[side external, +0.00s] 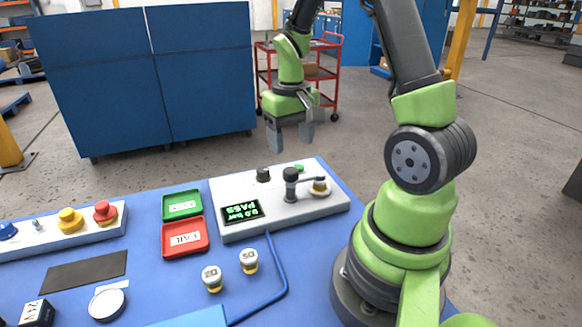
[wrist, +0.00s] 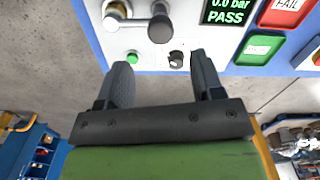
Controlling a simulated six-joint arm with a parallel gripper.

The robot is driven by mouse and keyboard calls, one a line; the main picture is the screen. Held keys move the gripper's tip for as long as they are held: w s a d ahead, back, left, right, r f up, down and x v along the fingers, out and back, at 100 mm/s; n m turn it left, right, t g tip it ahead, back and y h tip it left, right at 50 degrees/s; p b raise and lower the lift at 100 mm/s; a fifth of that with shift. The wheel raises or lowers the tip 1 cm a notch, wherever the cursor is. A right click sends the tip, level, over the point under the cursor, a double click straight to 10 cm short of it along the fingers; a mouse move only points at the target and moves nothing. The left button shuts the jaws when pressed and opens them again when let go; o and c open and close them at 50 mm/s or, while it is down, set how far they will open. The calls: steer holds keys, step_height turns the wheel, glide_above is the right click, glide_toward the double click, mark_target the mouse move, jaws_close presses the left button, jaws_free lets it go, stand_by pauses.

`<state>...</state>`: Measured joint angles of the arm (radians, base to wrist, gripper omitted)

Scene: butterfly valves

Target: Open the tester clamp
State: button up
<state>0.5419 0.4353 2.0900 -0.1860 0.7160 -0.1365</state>
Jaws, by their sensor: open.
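The tester is a white box (side external: 235,195) on the blue table, with a green-lit display (side external: 241,212) reading "0.0 bar PASS". Its clamp has a lever with a black knob handle (side external: 291,177) and an arm reaching right to a brass-and-white part (side external: 320,187). In the wrist view the black lever knob (wrist: 160,28) and the clamp end (wrist: 116,10) show at the top, the latter cut off by the frame edge. My gripper (side external: 291,138) is open and empty, pointing down, above and beyond the tester's far edge. It touches nothing.
A black knob (side external: 263,174) and a green button (side external: 299,168) are on the tester. A green tray (side external: 168,210) and a red FAIL tray (side external: 168,245) lie left. Two small valves (side external: 212,284) (side external: 249,267) stand in front, near a blue hose (side external: 279,265).

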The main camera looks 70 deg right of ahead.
mark_target(291, 171)
step_height(291, 171, down, 7)
stand_by(0.3)
jaws_close()
